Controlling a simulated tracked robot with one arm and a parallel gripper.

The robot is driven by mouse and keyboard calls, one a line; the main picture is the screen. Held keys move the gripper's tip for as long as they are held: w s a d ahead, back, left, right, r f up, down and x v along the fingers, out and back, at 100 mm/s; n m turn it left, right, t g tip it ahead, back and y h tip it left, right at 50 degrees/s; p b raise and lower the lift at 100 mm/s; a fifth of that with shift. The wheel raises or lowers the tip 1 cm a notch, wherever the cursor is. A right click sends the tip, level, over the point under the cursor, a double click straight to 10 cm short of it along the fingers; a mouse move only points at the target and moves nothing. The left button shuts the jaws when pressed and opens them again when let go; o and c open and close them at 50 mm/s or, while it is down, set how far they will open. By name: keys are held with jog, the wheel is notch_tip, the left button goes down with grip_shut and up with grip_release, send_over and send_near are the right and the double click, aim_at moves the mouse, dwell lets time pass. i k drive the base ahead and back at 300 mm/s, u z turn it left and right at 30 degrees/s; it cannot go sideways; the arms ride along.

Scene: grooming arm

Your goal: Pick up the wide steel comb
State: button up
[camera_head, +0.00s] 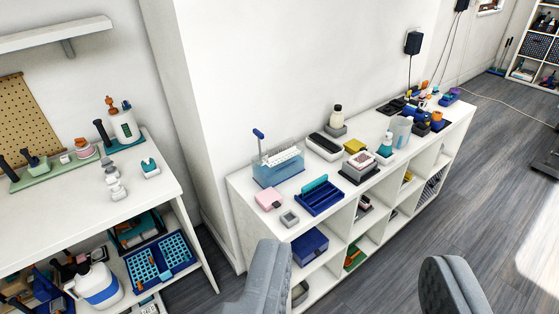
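I cannot make out a wide steel comb for certain in this view. A clear blue box (279,168) on the low white shelf unit has a pale row of upright pieces and a blue-tipped handle standing in it; I cannot tell what they are. A dark blue tray (319,199) just in front of it holds a teal piece that may be a comb. My gripper (352,256) shows as two grey fingers at the bottom edge, wide apart. It is open, with nothing seen between the fingers, and is nearer to me than the shelf unit.
The white shelf unit (239,191) runs along the wall, its top crowded with bottles, boxes and trays. A white table (72,211) with bottles and trays stands at left, more trays below. A wall corner juts between them. Grey floor (480,180) is open at right.

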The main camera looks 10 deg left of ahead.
aim_at(277, 147)
jog(key=u, duration=0.95)
jog(key=i, duration=1.45)
jog(key=z, duration=0.35)
jog(key=i, duration=0.95)
jog(key=z, duration=0.9)
jog(key=k, duration=0.65)
jog(key=z, duration=0.2)
jog(key=i, duration=0.75)
jog(key=u, duration=0.15)
